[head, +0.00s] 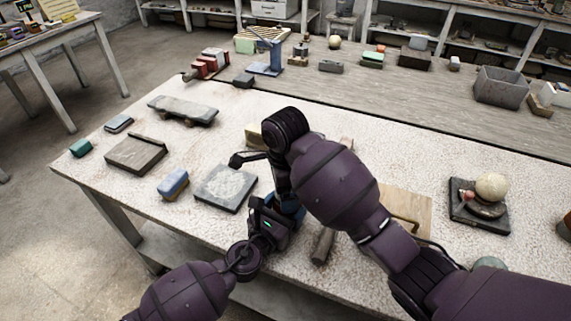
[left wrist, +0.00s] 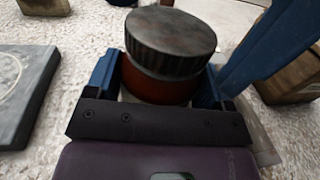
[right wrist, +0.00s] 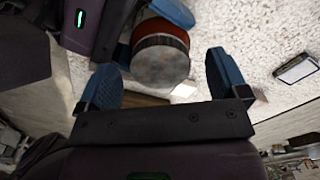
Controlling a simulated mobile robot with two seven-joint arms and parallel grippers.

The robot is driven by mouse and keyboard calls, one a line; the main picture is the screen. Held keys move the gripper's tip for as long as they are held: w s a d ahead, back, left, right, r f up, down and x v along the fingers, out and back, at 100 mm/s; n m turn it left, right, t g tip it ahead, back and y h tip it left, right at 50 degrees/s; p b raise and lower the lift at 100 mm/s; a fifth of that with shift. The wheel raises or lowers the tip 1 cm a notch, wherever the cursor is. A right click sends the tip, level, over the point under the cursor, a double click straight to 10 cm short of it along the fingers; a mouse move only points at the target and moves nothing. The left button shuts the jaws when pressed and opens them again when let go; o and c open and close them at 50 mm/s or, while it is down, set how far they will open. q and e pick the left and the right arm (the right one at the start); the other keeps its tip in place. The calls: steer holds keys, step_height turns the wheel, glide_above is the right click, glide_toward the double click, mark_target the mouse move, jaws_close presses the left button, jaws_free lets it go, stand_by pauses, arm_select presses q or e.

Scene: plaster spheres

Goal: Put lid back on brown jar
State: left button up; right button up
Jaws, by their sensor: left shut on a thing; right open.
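The brown jar (left wrist: 160,88) is reddish brown and stands between the blue fingers of my left gripper (left wrist: 162,80), which is shut on it. A dark round lid (left wrist: 170,42) with a ridged rim sits on top of the jar, looking slightly offset; I cannot tell whether it is screwed down. The right wrist view shows the lid's flat grey top (right wrist: 161,65) and a strip of the jar (right wrist: 160,28). My right gripper (right wrist: 160,78) is open and empty, its fingers apart close to the lid. In the head view my arms hide the jar.
A grey slab (head: 225,187) lies left of my grippers, with a blue-topped block (head: 173,184) beyond it. A wooden cylinder (head: 322,246) and a wooden board (head: 412,205) lie to the right. A dark stand with a pale ball (head: 491,187) is farther right. The table's front edge is close.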

step_height(320, 180, up, 11)
steer(key=shift+r, duration=0.2)
stand_by(0.4)
arm_select(q)
steer(key=o, duration=1.7)
steer(key=v, duration=1)
steer(key=shift+s+a+f, duration=0.1)
steer(key=shift+s+a, duration=0.2)
arm_select(e)
steer(key=shift+f, duration=0.4)
arm_select(q)
steer(key=shift+s, duration=0.1)
arm_select(e)
steer(key=shift+s, duration=0.1)
